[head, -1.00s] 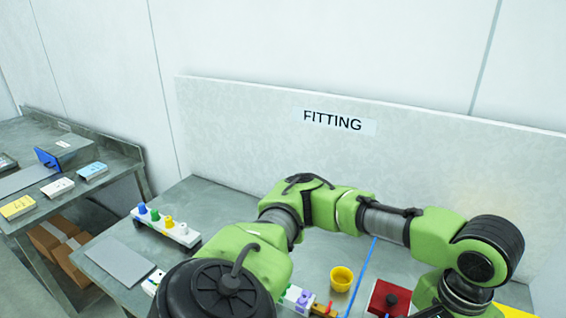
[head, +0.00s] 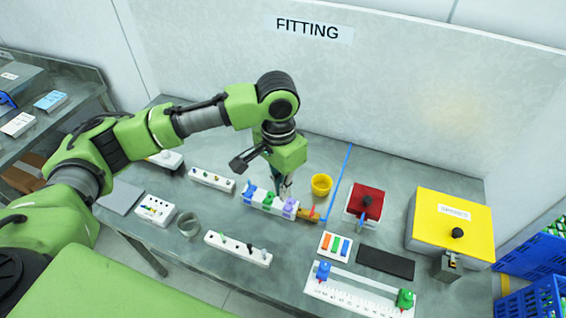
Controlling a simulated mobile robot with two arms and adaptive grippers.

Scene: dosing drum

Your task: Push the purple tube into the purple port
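A white block (head: 262,206) on the bench carries a blue, a green and a purple fitting in a row. The purple fitting (head: 290,208), which looks like the purple port, is at its right end. My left gripper (head: 283,190) points down just behind the block, close to the green and purple fittings. Its fingers are small and partly hidden, so I cannot tell whether they are open or shut or hold anything. I cannot make out a separate purple tube. My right gripper is not in view.
A yellow cup (head: 321,185), a red box (head: 366,203) and a yellow box (head: 451,222) stand to the right. White racks (head: 238,249) and a grey ring (head: 188,224) lie left and in front. A ruled white board (head: 350,291) lies at the front right.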

